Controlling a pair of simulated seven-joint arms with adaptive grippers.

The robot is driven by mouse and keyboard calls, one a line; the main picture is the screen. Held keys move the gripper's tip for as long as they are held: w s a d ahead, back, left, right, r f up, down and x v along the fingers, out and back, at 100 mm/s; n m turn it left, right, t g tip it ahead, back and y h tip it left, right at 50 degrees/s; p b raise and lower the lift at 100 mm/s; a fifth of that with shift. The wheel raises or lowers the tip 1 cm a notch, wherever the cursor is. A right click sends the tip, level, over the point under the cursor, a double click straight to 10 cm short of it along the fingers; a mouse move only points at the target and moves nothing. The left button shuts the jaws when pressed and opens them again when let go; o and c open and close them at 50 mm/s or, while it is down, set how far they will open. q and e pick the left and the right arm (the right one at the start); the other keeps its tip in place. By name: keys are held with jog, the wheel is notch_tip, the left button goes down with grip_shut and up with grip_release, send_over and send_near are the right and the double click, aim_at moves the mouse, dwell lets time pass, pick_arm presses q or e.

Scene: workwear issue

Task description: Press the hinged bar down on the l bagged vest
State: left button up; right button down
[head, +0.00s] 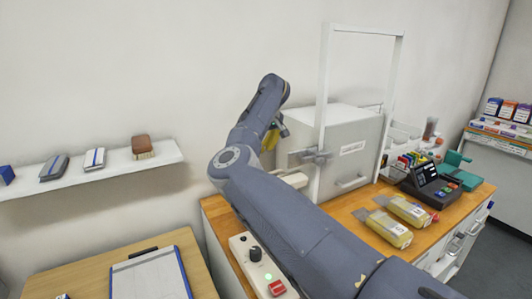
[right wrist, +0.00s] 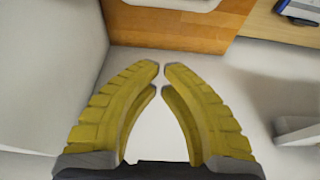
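Two yellow bagged vests with pale labels lie on the wooden counter, a nearer one (head: 390,231) and a farther one (head: 411,210). I cannot read which is the L one. A tall white frame (head: 323,95), perhaps the hinged bar, stands upright by a light grey box (head: 345,140). My right gripper (head: 270,137) is at the left of this box, partly hidden by my own arm. In the right wrist view its yellow fingers (right wrist: 161,70) nearly meet at the tips, with nothing between them. My left gripper is out of view.
A control panel with a dark knob (head: 255,254) and red switch sits at the counter's left. A dark device with a screen (head: 430,178) and a teal tool (head: 456,170) stand at the right. A clipboard (head: 150,277) lies on the left table.

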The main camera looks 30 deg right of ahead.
notch_tip(320, 180, down, 8)
jog(key=s, duration=0.1)
dwell(0.9)
jog(key=shift+s+a, duration=0.1)
jog(key=shift+s, duration=0.05)
